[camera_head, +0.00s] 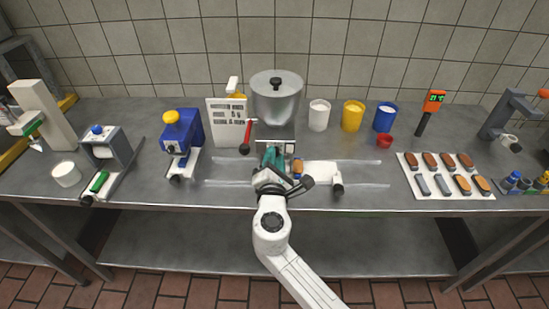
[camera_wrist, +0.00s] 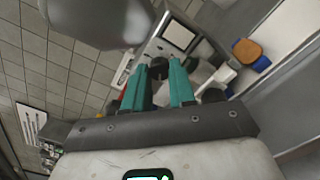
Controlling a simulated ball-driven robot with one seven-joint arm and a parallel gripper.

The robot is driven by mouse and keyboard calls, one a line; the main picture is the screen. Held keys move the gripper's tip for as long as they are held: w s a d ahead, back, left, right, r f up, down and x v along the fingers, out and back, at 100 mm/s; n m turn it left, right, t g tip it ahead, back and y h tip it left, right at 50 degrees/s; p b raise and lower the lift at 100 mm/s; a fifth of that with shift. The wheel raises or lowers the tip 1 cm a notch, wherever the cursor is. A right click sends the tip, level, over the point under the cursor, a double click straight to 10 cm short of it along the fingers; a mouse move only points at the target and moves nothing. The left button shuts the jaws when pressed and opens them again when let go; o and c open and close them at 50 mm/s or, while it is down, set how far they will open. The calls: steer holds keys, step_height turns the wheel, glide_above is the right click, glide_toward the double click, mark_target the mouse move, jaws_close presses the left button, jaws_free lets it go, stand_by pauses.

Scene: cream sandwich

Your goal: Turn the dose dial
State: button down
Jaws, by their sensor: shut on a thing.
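The depositing machine has a metal hopper (camera_head: 277,100) with a black-knobbed lid at the back centre. The dose dial (camera_wrist: 158,74) is a dark round knob on the machine's front, below a pale square screen (camera_wrist: 178,36) in the wrist view. My gripper (camera_wrist: 161,67) has teal fingers on either side of the dial, shut on it. In the head view my gripper (camera_head: 273,158) is in front of the machine and hides the dial. No mark on the dial is readable, so I cannot tell its setting.
A red-tipped lever (camera_head: 246,135) stands left of my gripper by a printed board (camera_head: 214,108). A white arm with a dark knob (camera_head: 338,185) is close on the right. White, yellow and blue tubs (camera_head: 353,117) stand behind. A tray of biscuit pieces (camera_head: 428,191) is at right.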

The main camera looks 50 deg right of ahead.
steer(key=shift+f, duration=0.1)
steer(key=c, duration=0.9)
jaws_free()
steer(key=shift+a, duration=0.1)
steer(key=b+v, duration=0.2)
steer(key=v, duration=0.8)
steer(key=shift+s+a, duration=0.25)
